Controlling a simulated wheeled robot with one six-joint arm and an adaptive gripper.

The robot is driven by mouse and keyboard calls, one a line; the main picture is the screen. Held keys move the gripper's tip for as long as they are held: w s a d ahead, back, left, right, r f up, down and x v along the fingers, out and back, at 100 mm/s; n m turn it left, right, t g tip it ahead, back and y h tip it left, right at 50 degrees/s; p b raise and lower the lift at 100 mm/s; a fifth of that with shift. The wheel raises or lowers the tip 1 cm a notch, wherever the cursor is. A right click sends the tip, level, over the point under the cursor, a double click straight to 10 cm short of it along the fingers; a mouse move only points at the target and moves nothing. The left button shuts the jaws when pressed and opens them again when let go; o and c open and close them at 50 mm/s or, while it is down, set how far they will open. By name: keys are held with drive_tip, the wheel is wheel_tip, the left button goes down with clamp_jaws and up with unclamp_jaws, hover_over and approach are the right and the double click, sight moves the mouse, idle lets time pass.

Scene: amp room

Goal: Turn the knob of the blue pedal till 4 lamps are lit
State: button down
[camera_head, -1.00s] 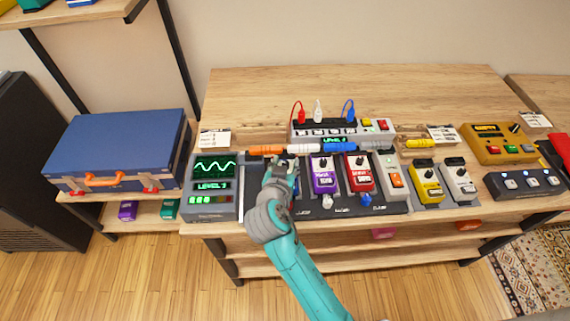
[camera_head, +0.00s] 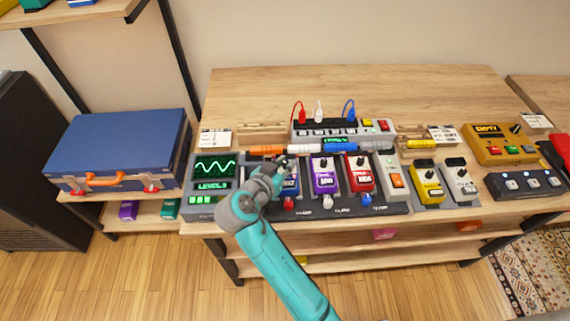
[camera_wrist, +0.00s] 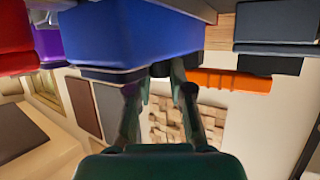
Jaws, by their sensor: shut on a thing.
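The blue pedal (camera_head: 290,187) stands on the dark pedal board, left of a purple pedal. It fills the upper middle of the wrist view (camera_wrist: 140,30). My gripper (camera_head: 281,164) is at its far end, with the fingers closed on its small dark knob (camera_wrist: 161,69), which they largely hide. In the wrist view my fingertips (camera_wrist: 162,76) meet at the knob, against the pedal's blue body. The grey meter unit (camera_head: 207,176) to the left shows a green wave. Its text seems to read LEVEL 3, with what look like three green lamps (camera_head: 200,199) lit below.
Purple (camera_head: 323,174) and red (camera_head: 359,173) pedals stand close on the right. Coloured plugs (camera_head: 303,149) and a power strip (camera_head: 342,129) lie behind. A blue case (camera_head: 118,148) is at the left. The rear tabletop (camera_head: 350,88) is clear.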

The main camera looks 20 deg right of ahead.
drive_tip(key=shift+w+a+m+g+h, duration=0.1)
drive_tip(key=shift+m+g+h, duration=0.7)
drive_tip(key=shift+m+g, duration=0.3)
drive_tip(key=c, duration=1)
unclamp_jaws()
drive_tip(key=shift+c, duration=0.2)
